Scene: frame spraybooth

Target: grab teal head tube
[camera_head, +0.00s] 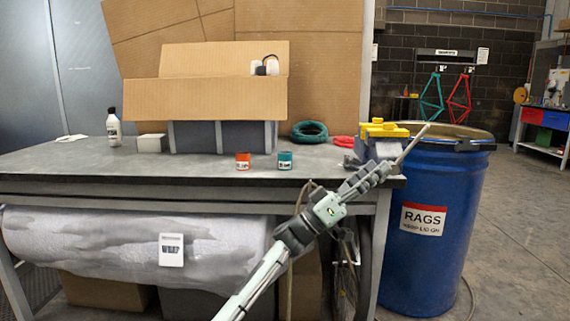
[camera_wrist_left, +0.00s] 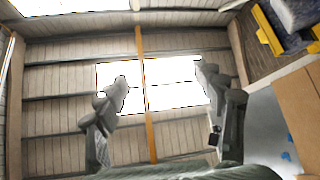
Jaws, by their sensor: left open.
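A teal bicycle frame (camera_head: 431,95) hangs on the dark brick wall at the back right, beside a red one. It is small and far away, and I cannot clearly pick out its head tube. My left gripper (camera_head: 376,170) is raised in front of the bench's right end, far nearer than the teal frame. In the left wrist view its two fingers (camera_wrist_left: 165,95) are spread apart with nothing between them. That view faces up to the roof and bright skylights, and the teal frame is not in it. My right gripper is not in view.
A blue rag drum (camera_head: 400,262) stands right of the bench (camera_head: 100,163). The bench holds an open carton (camera_head: 190,100), orange and teal cans, and a teal coil (camera_head: 309,131). Floor (camera_head: 515,215) is open to the right, up to a red-and-blue cabinet bench (camera_head: 553,118).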

